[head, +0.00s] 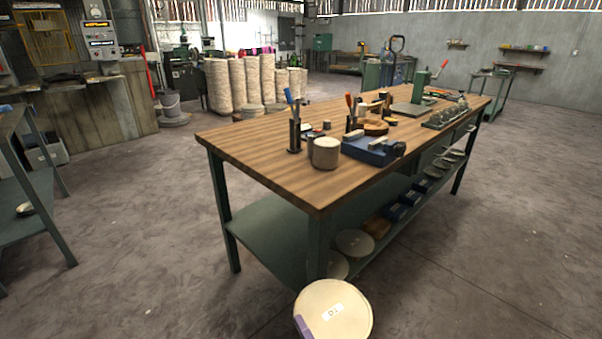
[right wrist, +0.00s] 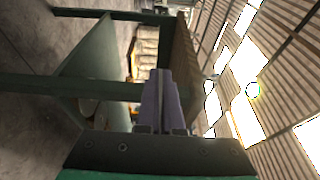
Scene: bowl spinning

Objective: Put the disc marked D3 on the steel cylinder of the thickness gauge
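A pale round disc (head: 345,300) is in front at the bottom of the head view, lying nearly flat. A white label on it starts with D; the digit is small and looks more like 1 than 3. My right gripper (head: 304,327) pinches its near left edge with a purple finger on top. In the right wrist view my right gripper's purple fingers (right wrist: 160,100) are nearly together on a thin strip, which looks like the disc edge-on. I cannot single out the thickness gauge or its steel cylinder among the tools on the workbench (head: 255,150). My left gripper is not in view.
The bench carries a pale cylinder (head: 326,153), a blue tool (head: 370,151) and a green lever press (head: 420,88). Round plates (head: 355,242) lie on its lower shelf. Another green table (head: 45,205) stands at left. Open floor lies on both sides.

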